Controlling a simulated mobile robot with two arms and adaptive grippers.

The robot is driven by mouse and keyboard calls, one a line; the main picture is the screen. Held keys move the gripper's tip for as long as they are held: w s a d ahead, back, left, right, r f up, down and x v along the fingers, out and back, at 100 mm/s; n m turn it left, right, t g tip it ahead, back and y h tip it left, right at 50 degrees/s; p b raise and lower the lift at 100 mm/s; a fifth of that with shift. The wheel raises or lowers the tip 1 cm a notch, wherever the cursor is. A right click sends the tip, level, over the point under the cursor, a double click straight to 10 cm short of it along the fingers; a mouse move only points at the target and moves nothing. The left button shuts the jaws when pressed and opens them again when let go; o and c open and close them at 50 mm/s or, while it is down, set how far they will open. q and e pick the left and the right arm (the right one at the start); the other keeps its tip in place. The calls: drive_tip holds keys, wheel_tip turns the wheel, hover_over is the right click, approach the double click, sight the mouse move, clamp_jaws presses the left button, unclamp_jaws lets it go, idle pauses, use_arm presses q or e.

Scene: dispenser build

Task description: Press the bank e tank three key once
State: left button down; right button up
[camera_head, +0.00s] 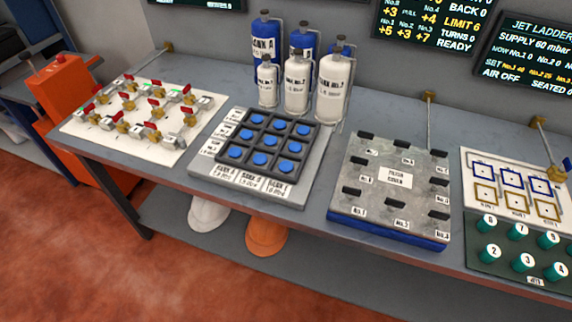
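A key panel (218,167) stands on the grey bench, left of the middle. It carries a dark frame with blue round keys (261,158) in a three-by-three grid. White labels (239,180) run along its front and left edges, but their print is too small to read surely. I cannot tell which key is bank E tank three. Behind the panel stand blue and white gas cylinders (333,88); one blue one reads as bank A. Neither of my grippers is in view.
A white board with red-handled valves (134,130) lies left. A filter-cover plate (396,179) with black clips sits right of the panel. Dark displays (437,22) hang behind. Hard hats (266,236) sit below the bench.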

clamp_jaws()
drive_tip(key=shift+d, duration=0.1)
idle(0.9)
